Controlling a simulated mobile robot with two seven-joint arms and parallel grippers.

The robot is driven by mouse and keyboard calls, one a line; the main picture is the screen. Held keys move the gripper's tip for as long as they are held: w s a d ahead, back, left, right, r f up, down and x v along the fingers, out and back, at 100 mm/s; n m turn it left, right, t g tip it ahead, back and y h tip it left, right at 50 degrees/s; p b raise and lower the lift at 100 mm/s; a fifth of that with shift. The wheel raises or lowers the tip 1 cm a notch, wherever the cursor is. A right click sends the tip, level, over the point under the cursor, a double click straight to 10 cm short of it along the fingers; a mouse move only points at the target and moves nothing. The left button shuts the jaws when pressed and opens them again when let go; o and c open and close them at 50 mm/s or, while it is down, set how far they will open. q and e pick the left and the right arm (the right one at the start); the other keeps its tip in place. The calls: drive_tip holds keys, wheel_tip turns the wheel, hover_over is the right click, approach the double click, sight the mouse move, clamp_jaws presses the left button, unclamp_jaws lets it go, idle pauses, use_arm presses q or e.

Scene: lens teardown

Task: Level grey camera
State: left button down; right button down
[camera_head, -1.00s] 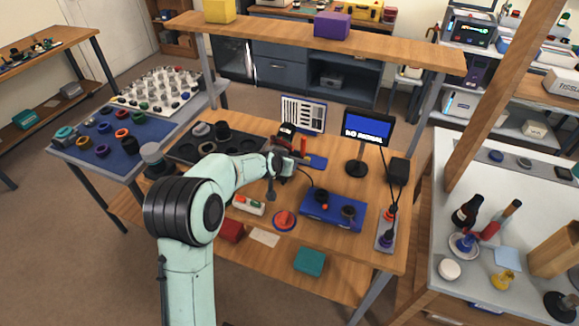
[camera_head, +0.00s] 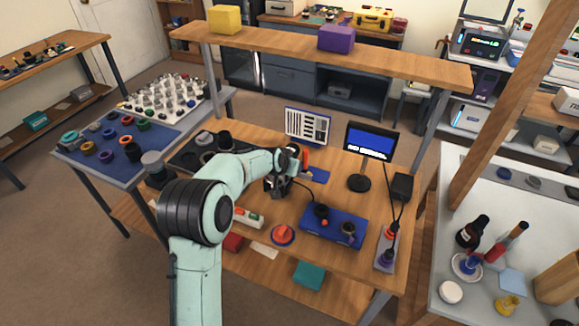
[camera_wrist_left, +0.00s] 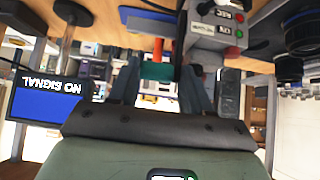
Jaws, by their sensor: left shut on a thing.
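My left gripper (camera_head: 285,172) is over the middle of the wooden workbench, mostly hidden behind its own wrist. It is shut on a dark grey thing (camera_head: 277,187), partly covered by the gripper; I cannot clearly make out whether this is the grey camera, or whether it touches the bench. In the left wrist view the left gripper's fingers (camera_wrist_left: 160,88) show with an orange post (camera_wrist_left: 157,49) and a teal piece between them in the picture. The monitor (camera_head: 370,142) behind right has a blue screen, which reads NO SIGNAL in the wrist view (camera_wrist_left: 47,102). My right gripper is not in view.
A blue box (camera_head: 333,226) with dark knobs, a red round button (camera_head: 282,234) and a white switch box (camera_head: 247,218) stand nearer the front. A striped chart (camera_head: 307,126) stands behind. A dark tray (camera_head: 185,160) lies left. Bare wood shows at front right.

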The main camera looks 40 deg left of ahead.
use_arm(q)
drive_tip(key=shift+w+d+r, duration=0.2)
drive_tip(key=shift+w+r, duration=0.4)
drive_tip(key=shift+r, duration=0.15)
drive_tip(key=c, duration=0.6)
unclamp_jaws()
drive_tip(key=shift+f, duration=0.1)
drive_tip(key=shift+c, duration=0.2)
drive_tip(key=shift+w+f, duration=0.25)
drive_tip(key=shift+s+f, duration=0.1)
drive_tip(key=shift+s, duration=0.1)
drive_tip(key=shift+s, duration=0.1)
drive_tip(key=v, duration=1.3)
drive_tip(key=shift+s, duration=0.15)
